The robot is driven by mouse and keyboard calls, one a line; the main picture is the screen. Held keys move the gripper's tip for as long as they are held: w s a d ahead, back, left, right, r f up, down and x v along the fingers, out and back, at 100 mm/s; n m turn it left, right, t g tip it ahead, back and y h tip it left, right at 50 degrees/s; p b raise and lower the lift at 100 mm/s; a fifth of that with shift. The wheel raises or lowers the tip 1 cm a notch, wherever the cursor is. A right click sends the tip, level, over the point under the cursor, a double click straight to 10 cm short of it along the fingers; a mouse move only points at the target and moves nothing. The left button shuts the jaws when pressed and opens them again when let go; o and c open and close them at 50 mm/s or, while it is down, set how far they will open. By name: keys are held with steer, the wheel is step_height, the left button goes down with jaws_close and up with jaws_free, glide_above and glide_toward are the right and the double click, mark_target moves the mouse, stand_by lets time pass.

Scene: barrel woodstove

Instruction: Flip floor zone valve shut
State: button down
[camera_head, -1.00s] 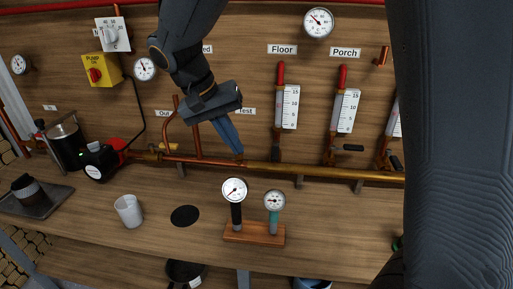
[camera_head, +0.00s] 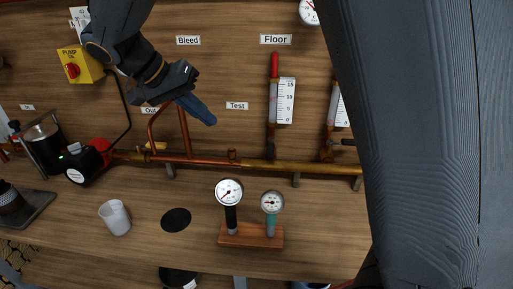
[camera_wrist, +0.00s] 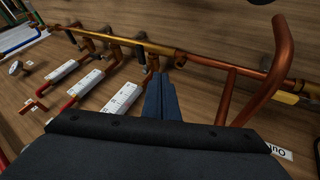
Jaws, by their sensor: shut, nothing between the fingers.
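The Floor label (camera_head: 275,39) is above a copper pipe with a red top and a white flow scale (camera_head: 286,100). At the foot of that pipe, the dark Floor valve handle (camera_head: 270,149) hangs roughly in line with the pipe, just above the brass manifold (camera_head: 300,168). My gripper (camera_head: 211,121) is shut and empty, left of the Floor pipe and below left of the Test label (camera_head: 237,105), apart from the handle. In the wrist view, the shut blue fingers (camera_wrist: 160,98) point toward the manifold (camera_wrist: 190,58), beside the nearest flow scale (camera_wrist: 121,100).
The Porch valve handle (camera_head: 347,142) sticks out sideways, right of the Floor pipe; my arm covers the area beyond. Bent copper pipes (camera_head: 184,135) stand close to my gripper. A two-gauge stand (camera_head: 250,236), white cup (camera_head: 115,217) and black disc (camera_head: 176,219) are on the bench.

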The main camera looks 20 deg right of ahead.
mark_target(271, 146)
steer(key=s+d+p+x, duration=0.1)
steer(key=p+x, duration=0.1)
steer(key=x, duration=0.7)
steer(key=d+r+p+x, duration=0.1)
steer(key=p+x, duration=0.1)
steer(key=x, duration=0.7)
steer(key=shift+s+d+p, duration=0.35)
steer(key=shift+d, duration=0.1)
steer(key=shift+d, duration=0.1)
